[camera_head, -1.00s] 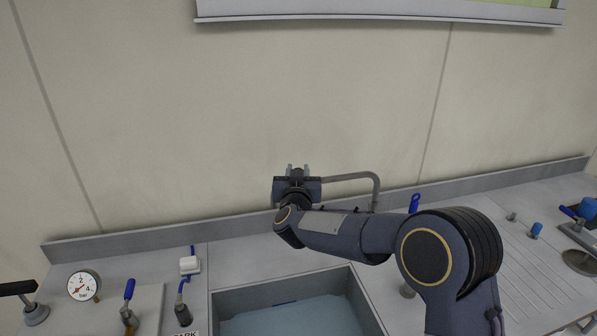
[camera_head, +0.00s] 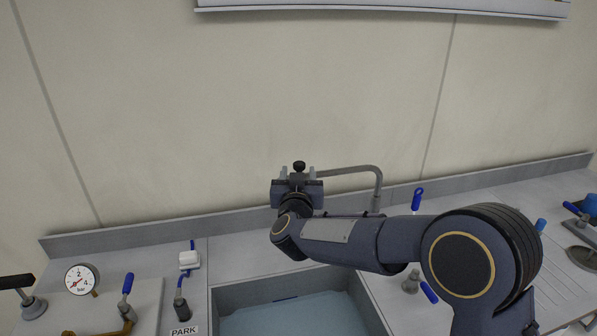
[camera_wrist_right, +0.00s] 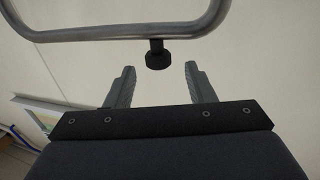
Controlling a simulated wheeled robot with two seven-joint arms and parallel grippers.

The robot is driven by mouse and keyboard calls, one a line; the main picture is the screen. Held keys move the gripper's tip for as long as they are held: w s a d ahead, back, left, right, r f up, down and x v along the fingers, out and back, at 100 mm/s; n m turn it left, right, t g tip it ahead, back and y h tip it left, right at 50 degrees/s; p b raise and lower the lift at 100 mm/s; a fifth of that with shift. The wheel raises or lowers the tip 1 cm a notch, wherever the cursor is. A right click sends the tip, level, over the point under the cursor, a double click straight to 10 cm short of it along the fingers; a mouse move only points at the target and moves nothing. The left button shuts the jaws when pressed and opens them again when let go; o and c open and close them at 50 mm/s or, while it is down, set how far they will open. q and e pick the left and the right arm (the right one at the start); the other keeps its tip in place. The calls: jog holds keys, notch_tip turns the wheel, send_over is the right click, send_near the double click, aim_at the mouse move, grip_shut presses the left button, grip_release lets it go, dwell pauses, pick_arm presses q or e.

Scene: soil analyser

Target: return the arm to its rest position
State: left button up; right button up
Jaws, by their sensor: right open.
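My right arm reaches in from the lower right in the head view. My right gripper (camera_head: 298,172) points up in front of the wall, above the back of the sink. Its two fingers are apart. In the right wrist view the open fingers (camera_wrist_right: 160,84) have only wall between them. The dark outlet of the faucet (camera_wrist_right: 158,56) shows just beyond the fingertips there, apart from them. My left gripper is not in view.
The curved faucet pipe (camera_head: 350,169) stands right beside my gripper. The sink (camera_head: 232,298) holds bluish water. A pressure gauge (camera_head: 82,279), a blue-handled valve (camera_head: 127,284) and a white block (camera_head: 189,259) stand at left. A blue lever (camera_head: 417,199) is behind my forearm.

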jog(key=shift+s, duration=1.35)
jog(key=shift+d, duration=0.1)
jog(key=s+d+r+g+y, duration=0.2)
jog(key=s+d+g+y, duration=0.3)
jog(key=s+d, duration=0.75)
jog(key=s+d+f+g, duration=0.2)
jog(key=s+d+f, duration=0.1)
jog(key=s, duration=0.5)
jog(key=s+d+f+m+g, duration=0.1)
jog(key=s+d+f+g, duration=0.2)
jog(key=s+f, duration=0.3)
jog(key=s+d+f+g+h, duration=0.1)
jog(key=s+d+f+g, duration=0.1)
jog(key=s, duration=1)
notch_tip(320, 180, down, 2)
jog(key=shift+s+d+f+m, duration=0.2)
jog(key=shift+d+m, duration=0.2)
jog(key=shift+d, duration=0.25)
